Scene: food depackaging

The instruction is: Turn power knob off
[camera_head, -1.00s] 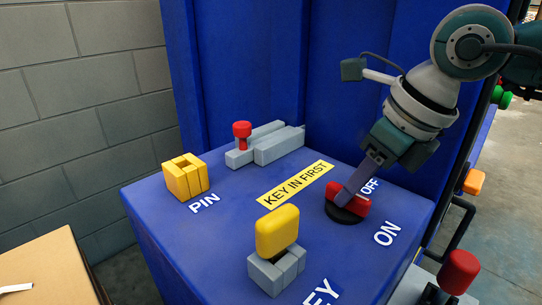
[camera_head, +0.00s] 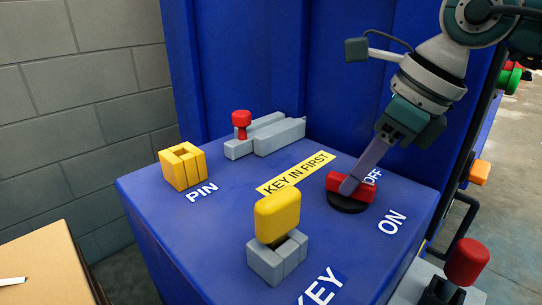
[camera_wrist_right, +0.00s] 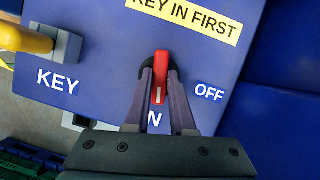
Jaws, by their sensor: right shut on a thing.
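The red power knob (camera_head: 360,190) sits on a round black base (camera_head: 346,204) on top of the blue machine box. My right gripper (camera_head: 347,187) reaches down from the upper right and is shut on the knob. In the right wrist view the knob (camera_wrist_right: 160,75) stands upright between the two fingers of my right gripper (camera_wrist_right: 161,82). The knob's end with a white mark faces the partly hidden ON label there, and the OFF label (camera_wrist_right: 209,91) lies to its right. My left gripper is not in view.
A yellow key (camera_head: 277,215) stands in a grey block (camera_head: 279,261) front left of the knob. A yellow slotted block (camera_head: 182,168) and a red-topped pin (camera_head: 241,120) stand further left. A tall blue panel (camera_head: 290,60) rises behind. A red knob (camera_head: 466,261) stands lower right.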

